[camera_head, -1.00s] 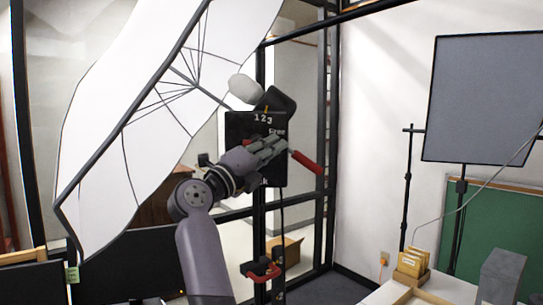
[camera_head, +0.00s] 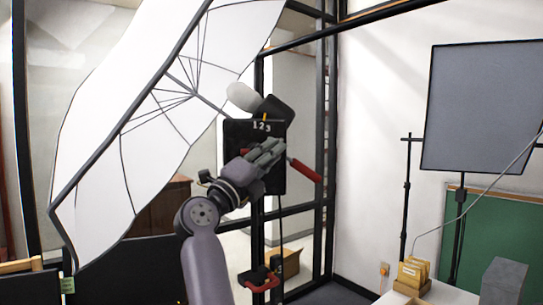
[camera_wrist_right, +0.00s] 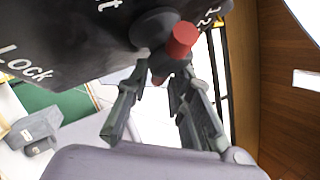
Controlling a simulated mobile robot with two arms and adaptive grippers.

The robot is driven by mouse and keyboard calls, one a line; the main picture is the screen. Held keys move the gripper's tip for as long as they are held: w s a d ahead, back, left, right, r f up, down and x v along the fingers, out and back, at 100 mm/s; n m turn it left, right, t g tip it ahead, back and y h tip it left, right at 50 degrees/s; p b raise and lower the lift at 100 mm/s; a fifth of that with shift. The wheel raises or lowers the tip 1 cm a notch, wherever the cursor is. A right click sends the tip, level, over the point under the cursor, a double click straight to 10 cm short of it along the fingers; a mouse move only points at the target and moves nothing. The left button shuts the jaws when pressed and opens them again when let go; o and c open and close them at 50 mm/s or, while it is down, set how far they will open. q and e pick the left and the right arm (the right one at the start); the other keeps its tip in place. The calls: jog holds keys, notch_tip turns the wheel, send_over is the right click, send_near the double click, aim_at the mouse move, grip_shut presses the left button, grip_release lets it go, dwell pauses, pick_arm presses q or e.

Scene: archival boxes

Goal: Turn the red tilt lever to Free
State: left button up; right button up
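A black tripod head plate (camera_head: 240,133) carries the marks 1, 2, 3. A red handle (camera_head: 304,170) sticks out from its right side, and a small red piece (camera_head: 245,151) shows left of my fingers. My right gripper (camera_head: 276,150) is in front of the plate and hides much of it. In the right wrist view its two fingers (camera_wrist_right: 160,84) are apart, with a dark red tip between them. A red knob (camera_wrist_right: 183,40) on a round black hub (camera_wrist_right: 150,27) is just beyond, near the word Lock. Contact cannot be told. My left gripper is not in view.
A white umbrella (camera_head: 150,130) fills the left. A red-handled clamp (camera_head: 260,280) sits low on the stand. A grey panel (camera_head: 480,105) stands right, above a white table with a folder box (camera_head: 411,277) and a grey block (camera_head: 503,280).

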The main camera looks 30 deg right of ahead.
jog(key=v, duration=0.7)
jog(key=shift+a+f, duration=0.2)
